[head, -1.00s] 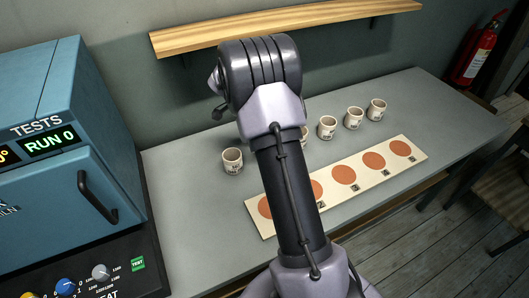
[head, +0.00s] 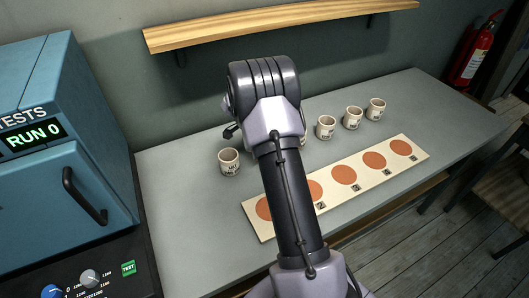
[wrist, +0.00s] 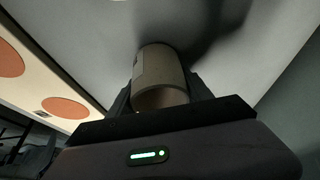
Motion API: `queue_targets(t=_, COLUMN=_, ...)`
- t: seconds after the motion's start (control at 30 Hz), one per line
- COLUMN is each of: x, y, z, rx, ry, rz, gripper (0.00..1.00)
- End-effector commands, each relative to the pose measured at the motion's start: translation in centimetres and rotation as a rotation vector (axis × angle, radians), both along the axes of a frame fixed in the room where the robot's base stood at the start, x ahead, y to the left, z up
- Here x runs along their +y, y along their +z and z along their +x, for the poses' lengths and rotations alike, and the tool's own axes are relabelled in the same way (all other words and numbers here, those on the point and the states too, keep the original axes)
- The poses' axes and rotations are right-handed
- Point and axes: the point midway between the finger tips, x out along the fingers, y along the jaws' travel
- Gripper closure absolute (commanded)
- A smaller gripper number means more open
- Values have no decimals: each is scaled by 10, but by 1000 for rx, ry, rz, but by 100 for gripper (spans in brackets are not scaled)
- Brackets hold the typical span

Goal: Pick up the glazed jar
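A beige cylindrical jar (wrist: 160,75) with a pale label on its left side stands between the two fingers of my gripper (wrist: 162,88) in the wrist view. The fingers are apart, one close along each side of the jar; whether they touch it is hard to tell. In the head view, my arm covers the gripper and most of one jar. Other small pale jars with dark lettering stand on the grey table: one to the left (head: 229,162) and several to the right (head: 326,128). I cannot read which jar is the glazed one.
A cream board (head: 408,162) with orange discs lies in front of the jars. A blue kiln-like machine (head: 75,160) stands at the left. A wooden shelf (head: 290,24) is on the wall behind. The table's right part is clear.

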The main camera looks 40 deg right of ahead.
Motion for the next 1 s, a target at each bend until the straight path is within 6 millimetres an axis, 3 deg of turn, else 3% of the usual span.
queue_targets(t=0.03, x=0, y=0, z=0, rx=0, ry=0, rz=0, gripper=67)
queue_targets(t=0.13, x=0, y=0, z=0, rx=0, ry=0, rz=0, gripper=87)
queue_targets(t=0.17, x=0, y=0, z=0, rx=0, ry=0, rz=0, gripper=89)
queue_targets(t=0.47, x=0, y=6, z=0, rx=-1, ry=0, rz=0, gripper=89)
queue_targets(t=0.7, x=0, y=40, z=0, rx=-1, ry=-1, rz=-1, gripper=89)
queue_targets(t=0.87, x=29, y=40, z=-14, rx=1, ry=3, rz=0, gripper=89)
queue_targets(t=1.0, x=64, y=44, z=-33, rx=2, ry=5, rz=-1, gripper=89)
